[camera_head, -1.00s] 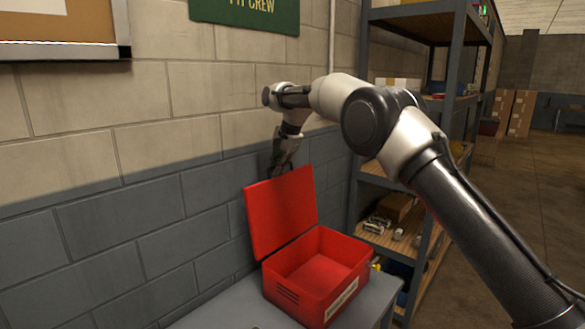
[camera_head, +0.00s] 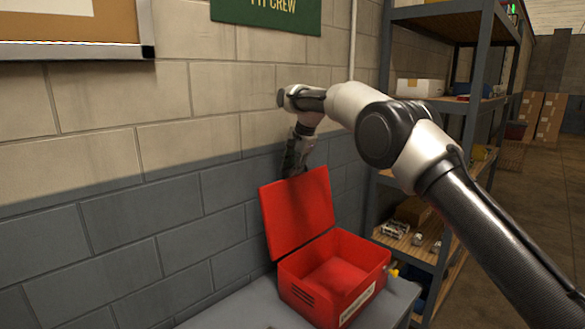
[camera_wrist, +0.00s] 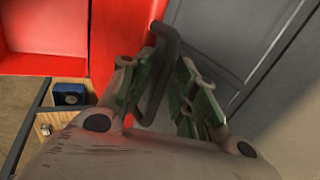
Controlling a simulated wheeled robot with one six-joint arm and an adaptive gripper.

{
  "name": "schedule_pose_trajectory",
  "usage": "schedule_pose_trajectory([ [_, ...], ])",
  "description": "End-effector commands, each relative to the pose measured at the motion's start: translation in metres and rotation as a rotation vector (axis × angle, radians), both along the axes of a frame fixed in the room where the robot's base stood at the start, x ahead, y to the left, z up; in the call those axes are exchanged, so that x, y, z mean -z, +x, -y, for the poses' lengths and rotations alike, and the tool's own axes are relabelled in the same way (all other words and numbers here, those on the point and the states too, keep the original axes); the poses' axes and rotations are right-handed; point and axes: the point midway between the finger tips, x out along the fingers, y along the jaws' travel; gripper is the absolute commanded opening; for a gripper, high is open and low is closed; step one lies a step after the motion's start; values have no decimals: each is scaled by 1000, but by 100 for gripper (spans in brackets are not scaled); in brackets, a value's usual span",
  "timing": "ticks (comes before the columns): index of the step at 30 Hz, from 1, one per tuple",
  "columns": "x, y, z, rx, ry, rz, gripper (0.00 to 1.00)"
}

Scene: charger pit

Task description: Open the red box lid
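The red box (camera_head: 305,295) sits on a grey bench. Its lid (camera_head: 298,215) stands raised, hinged on the wall side, and the box's inside shows. My gripper (camera_head: 292,172) is behind the lid's upper edge in the head view, its tips partly hidden by the lid. In the wrist view my gripper (camera_wrist: 163,95) has its two green-padded fingers apart. A dark bent handle (camera_wrist: 163,75) lies between them, with a gap on the right finger's side. The red lid (camera_wrist: 115,45) is left of the handle.
A block wall (camera_head: 130,210) stands close behind the lid and gripper. A metal shelf rack (camera_head: 425,258) with several items is right of the box. The bench (camera_head: 235,312) is clear left of the box. A small blue thing (camera_wrist: 70,94) shows in the wrist view.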

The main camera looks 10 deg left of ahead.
Motion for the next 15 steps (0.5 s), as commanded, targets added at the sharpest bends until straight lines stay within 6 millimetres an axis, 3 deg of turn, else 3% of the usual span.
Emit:
schedule_pose_trajectory([
  [10,0,1,3,2,-3,-2,32],
  [15,-20,-4,8,3,-1,0,32],
])
